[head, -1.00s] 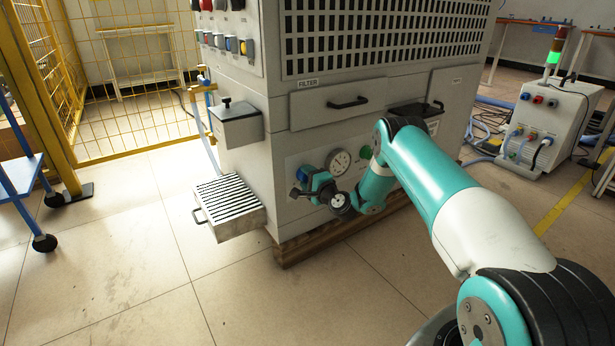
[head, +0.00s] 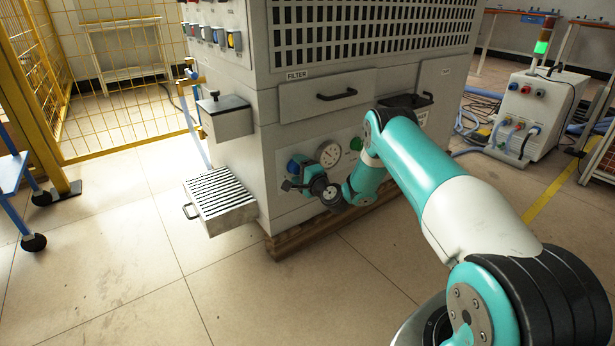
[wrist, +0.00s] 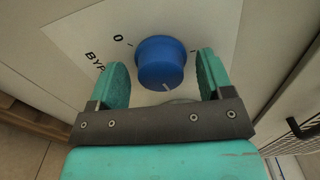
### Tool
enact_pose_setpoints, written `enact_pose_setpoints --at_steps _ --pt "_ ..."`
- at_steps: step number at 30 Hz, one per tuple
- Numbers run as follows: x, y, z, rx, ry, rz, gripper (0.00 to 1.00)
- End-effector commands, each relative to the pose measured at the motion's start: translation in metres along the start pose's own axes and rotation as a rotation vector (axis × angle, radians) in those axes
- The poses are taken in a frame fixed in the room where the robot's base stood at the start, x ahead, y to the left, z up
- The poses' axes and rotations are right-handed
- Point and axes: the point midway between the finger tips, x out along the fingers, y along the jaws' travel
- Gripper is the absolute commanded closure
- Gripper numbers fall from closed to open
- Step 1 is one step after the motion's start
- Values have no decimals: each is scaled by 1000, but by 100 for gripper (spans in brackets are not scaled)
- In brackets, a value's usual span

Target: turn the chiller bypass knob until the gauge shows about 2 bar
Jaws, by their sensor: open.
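The blue bypass knob (wrist: 161,62) is on a pale panel in the wrist view, with a white mark on its lower edge. A "0" and part of the word "BYP" are printed to its left. My gripper (wrist: 163,72) is open, one green finger on each side of the knob, with visible gaps. In the head view the knob (head: 293,166) is partly hidden behind my gripper (head: 291,186). The round white gauge (head: 329,153) is right of the knob; its needle reading is too small to tell.
A green round part (head: 356,144) is right of the gauge, beside my arm. A slatted box with a handle (head: 220,198) juts out at the cabinet's lower left. The filter drawer (head: 325,96) is above. Floor in front is clear.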

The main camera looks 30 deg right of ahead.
Motion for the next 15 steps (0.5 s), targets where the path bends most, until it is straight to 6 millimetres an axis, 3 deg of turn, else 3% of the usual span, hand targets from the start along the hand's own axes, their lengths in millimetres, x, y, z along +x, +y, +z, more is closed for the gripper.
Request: enact_pose_setpoints --at_steps 5,11,15 --pt "-20 -1 -1 3 3 5 27" --pt "-61 -3 -2 8 8 5 27" --pt "-64 -8 -1 2 3 3 27"
